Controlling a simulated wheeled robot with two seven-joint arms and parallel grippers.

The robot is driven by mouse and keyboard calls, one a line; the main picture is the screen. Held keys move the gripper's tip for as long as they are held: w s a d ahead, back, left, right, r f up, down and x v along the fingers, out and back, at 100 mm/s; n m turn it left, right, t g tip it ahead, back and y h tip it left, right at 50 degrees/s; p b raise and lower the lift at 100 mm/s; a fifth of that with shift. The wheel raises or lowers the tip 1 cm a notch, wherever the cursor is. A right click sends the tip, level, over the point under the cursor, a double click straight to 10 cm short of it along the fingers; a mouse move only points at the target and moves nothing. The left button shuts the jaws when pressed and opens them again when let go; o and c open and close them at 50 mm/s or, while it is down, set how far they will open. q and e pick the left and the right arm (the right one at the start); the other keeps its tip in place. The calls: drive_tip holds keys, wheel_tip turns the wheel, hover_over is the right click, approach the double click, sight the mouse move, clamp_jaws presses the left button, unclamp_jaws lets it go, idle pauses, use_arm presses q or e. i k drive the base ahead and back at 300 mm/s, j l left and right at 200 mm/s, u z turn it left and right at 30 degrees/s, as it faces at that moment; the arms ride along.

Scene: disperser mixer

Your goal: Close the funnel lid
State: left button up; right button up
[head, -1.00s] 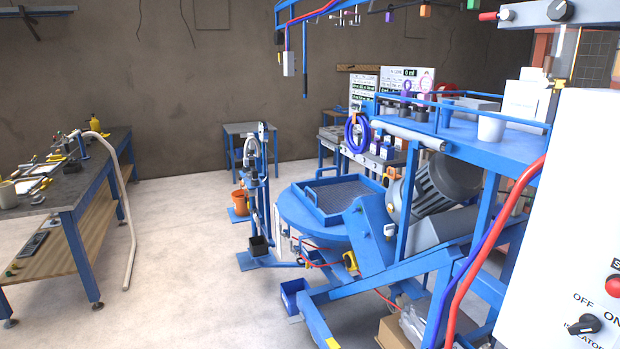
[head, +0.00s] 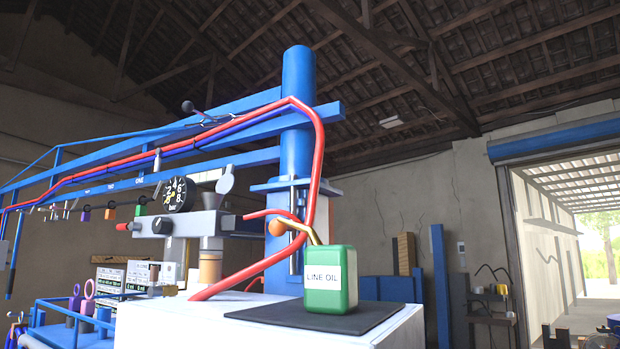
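Neither of my grippers is in view. The view is turned up toward the top of the blue machine frame and the roof.
A white cabinet (head: 235,329) carries a black mat (head: 350,319) with a green LINE OIL can (head: 331,280). Behind it stands a blue column (head: 297,120) with red hoses, beside a pressure gauge (head: 180,194). A blue railed platform (head: 50,335) is low left. An open doorway (head: 585,240) is at right.

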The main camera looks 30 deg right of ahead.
sight(225, 185)
drive_tip(key=l, duration=0.55)
drive_tip(key=k+l+z, duration=0.1)
drive_tip(key=l, duration=0.4)
drive_tip(key=k+j+z, duration=0.2)
drive_tip(key=k, duration=0.45)
drive_tip(key=l, duration=0.1)
